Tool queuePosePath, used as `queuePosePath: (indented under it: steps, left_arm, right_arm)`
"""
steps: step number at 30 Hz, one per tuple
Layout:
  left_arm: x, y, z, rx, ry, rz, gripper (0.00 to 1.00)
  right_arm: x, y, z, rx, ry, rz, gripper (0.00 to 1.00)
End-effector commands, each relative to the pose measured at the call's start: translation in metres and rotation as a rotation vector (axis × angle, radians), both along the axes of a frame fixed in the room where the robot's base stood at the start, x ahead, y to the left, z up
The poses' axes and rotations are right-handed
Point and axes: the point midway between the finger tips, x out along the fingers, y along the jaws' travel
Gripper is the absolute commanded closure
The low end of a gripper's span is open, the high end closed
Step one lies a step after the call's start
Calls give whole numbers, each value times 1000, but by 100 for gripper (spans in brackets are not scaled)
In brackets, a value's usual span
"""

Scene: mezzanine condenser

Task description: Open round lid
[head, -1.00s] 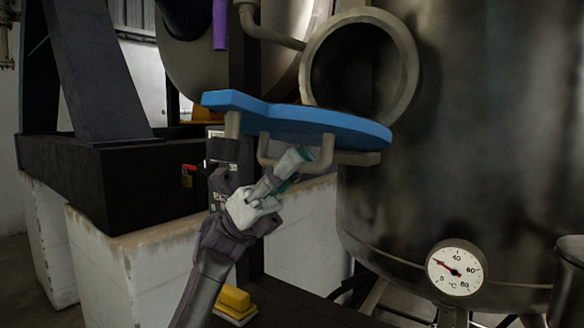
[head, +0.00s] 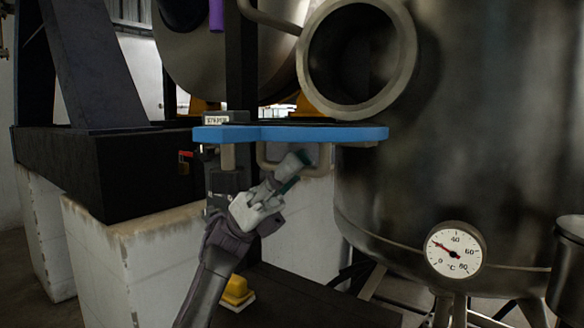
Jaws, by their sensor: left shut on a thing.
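The round lid (head: 300,133) is a blue plate, seen nearly edge-on and lying about level below the round opening (head: 352,55) of the metal tank. The opening is uncovered and dark inside. A beige bar handle (head: 264,155) hangs from the lid's underside. My left gripper (head: 296,168) is below the lid and shut on the handle's lower right part; the fingertips partly hide it. My right gripper is not in view.
The large metal tank (head: 460,130) fills the right side, with a round temperature gauge (head: 454,249) low on it. A black beam (head: 110,175) on white blocks stands at left. A yellow object (head: 236,290) lies low in the middle.

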Motion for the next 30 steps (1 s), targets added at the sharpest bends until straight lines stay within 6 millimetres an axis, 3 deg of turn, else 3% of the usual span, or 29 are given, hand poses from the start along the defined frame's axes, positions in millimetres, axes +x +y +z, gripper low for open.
queuePosePath:
  steps: [4,5,9,20,30]
  left_arm:
    - [0,0,1,-1,1,0,100]
    - [0,0,1,-1,1,0,80]
    - [0,0,1,0,0,0,59]
    - [2,3,-3,0,1,1,59]
    - [30,38,-47,1,5,3,59]
  right_arm:
    - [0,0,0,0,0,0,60]
    - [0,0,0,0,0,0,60]
    - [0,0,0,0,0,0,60]
    - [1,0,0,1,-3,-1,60]
    - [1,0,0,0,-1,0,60]
